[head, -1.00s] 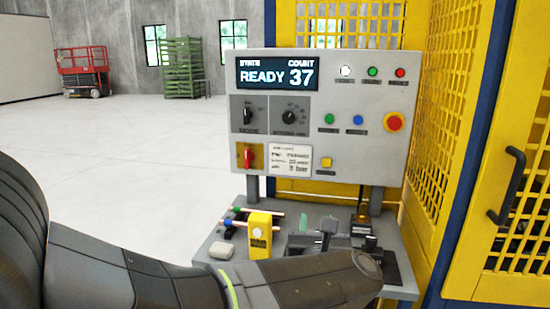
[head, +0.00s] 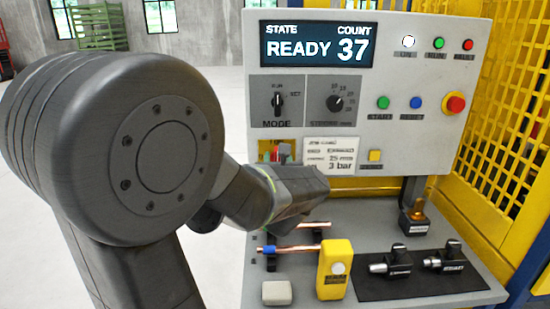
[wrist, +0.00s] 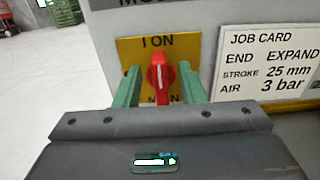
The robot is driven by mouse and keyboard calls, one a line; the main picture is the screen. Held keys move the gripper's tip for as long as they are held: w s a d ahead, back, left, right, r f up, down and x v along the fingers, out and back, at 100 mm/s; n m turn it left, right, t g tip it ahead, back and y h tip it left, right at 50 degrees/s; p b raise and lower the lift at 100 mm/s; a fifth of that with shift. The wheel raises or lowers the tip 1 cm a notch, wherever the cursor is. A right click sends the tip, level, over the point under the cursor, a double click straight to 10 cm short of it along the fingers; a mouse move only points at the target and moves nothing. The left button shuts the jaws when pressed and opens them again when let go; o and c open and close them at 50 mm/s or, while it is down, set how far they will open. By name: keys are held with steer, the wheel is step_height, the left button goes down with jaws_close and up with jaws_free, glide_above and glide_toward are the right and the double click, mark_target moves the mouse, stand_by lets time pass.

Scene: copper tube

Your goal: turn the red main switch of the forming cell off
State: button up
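The red main switch (wrist: 159,76) sits on a yellow plate (wrist: 128,48) low on the panel's left side. Its handle stands upright, pointing at the "I ON" mark; the lower label is partly hidden. My gripper (wrist: 160,80) is open, with one green finger on each side of the red handle and a visible gap on both sides. In the head view my gripper (head: 281,153) is at the panel's lower left, and the switch is mostly hidden behind its fingers.
The job card (wrist: 265,65) is just right of the switch. The control panel (head: 420,160) reads READY 37 and has a red stop button (head: 455,103). Below are the bench (head: 300,297), a yellow box (head: 335,270), a copper tube (head: 292,249) and black tools (head: 400,262).

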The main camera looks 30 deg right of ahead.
steer(key=shift+w+d, duration=0.1)
steer(key=shift+w, duration=0.05)
jaws_close()
